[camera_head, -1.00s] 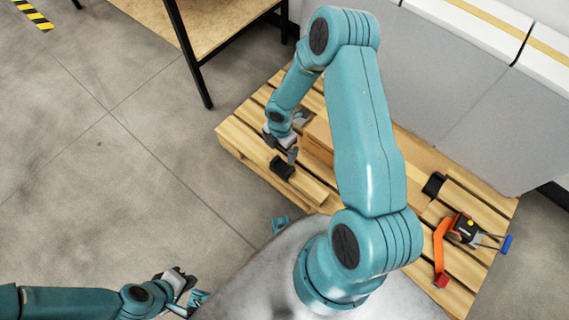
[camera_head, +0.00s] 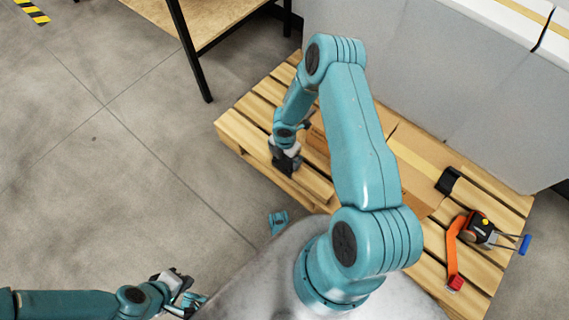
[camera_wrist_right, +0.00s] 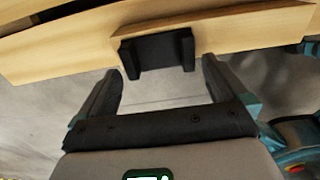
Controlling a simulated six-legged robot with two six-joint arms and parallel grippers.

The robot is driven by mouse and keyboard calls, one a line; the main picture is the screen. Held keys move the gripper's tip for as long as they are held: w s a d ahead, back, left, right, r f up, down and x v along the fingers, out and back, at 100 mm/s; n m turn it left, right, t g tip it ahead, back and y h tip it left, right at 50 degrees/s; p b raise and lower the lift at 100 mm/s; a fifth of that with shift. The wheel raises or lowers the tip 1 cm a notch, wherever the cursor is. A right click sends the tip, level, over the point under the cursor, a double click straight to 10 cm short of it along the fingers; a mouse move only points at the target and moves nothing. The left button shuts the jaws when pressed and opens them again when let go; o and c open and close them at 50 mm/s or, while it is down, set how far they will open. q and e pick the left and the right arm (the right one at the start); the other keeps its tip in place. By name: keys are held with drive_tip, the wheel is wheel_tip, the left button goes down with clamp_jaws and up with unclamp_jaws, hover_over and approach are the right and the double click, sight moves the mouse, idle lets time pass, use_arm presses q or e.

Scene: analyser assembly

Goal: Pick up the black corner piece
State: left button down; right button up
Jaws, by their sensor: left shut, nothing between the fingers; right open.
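A black corner piece (camera_wrist_right: 158,52) lies on a pallet board near its edge in the right wrist view. It has a flat back and two short raised ends. My right gripper (camera_wrist_right: 161,78) is open, with one finger to each side, and the piece sits just beyond the fingertips. I cannot tell if they touch it. In the head view my right gripper (camera_head: 285,163) is low over the pallet's left part and hides the piece. My left gripper (camera_head: 184,292) is shut and empty at the lower left, over the floor.
The wooden pallet (camera_head: 243,132) also bears a cardboard box (camera_head: 415,150), partly hidden behind my right arm. A second black piece (camera_head: 447,180) is at the box's right end. An orange strap tool (camera_head: 455,245) lies at the right. A table (camera_head: 205,25) stands behind; grey floor is clear at left.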

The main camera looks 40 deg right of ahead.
wheel_tip(320, 180, down, 3)
drive_tip(key=shift+r, duration=0.3)
drive_tip(key=c, duration=0.7)
